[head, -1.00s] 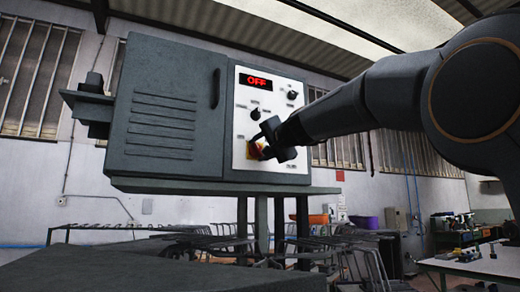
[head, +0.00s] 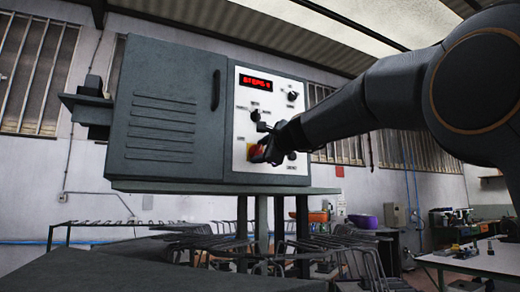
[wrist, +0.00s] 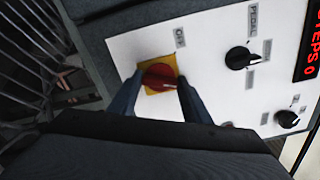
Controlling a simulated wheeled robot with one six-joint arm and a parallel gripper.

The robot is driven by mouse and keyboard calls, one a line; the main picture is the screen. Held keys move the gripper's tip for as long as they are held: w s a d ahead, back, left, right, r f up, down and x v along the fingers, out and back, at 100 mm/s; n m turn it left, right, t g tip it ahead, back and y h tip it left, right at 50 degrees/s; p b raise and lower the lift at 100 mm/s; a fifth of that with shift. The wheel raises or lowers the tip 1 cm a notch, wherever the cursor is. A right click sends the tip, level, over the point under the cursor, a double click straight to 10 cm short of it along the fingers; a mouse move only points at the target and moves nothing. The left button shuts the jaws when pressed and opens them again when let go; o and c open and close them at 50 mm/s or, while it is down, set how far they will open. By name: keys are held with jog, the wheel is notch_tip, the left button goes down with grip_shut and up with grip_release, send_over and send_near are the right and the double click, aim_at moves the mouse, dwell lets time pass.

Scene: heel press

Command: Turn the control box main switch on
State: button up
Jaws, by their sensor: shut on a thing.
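The control box (head: 165,110) is a dark grey cabinet with a white panel (head: 285,165) on its right side. The main switch (wrist: 160,77) is a red knob on a yellow square plate; it also shows in the head view (head: 255,152), partly hidden by my gripper. My gripper (wrist: 158,88) is shut on the red knob, one finger on each side of it. The display (head: 257,83) is lit red and reads "STEPS" with a digit, which looks like 0 in the wrist view.
Black knobs sit on the same panel, one labelled PEDAL (wrist: 238,58) and another (wrist: 287,119) below the display in the wrist view. A worktable (head: 475,262) stands at the lower right. Metal racks stand behind and below the box.

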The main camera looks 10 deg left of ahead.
jog(key=shift+m+p, duration=0.7)
jog(key=shift+m, duration=1.5)
jog(key=o, duration=1.1)
jog(key=shift+d, duration=0.1)
jog(key=b+v, duration=0.3)
jog(key=v, duration=0.4)
jog(key=shift+s+d, duration=0.2)
jog(key=shift+s, duration=0.1)
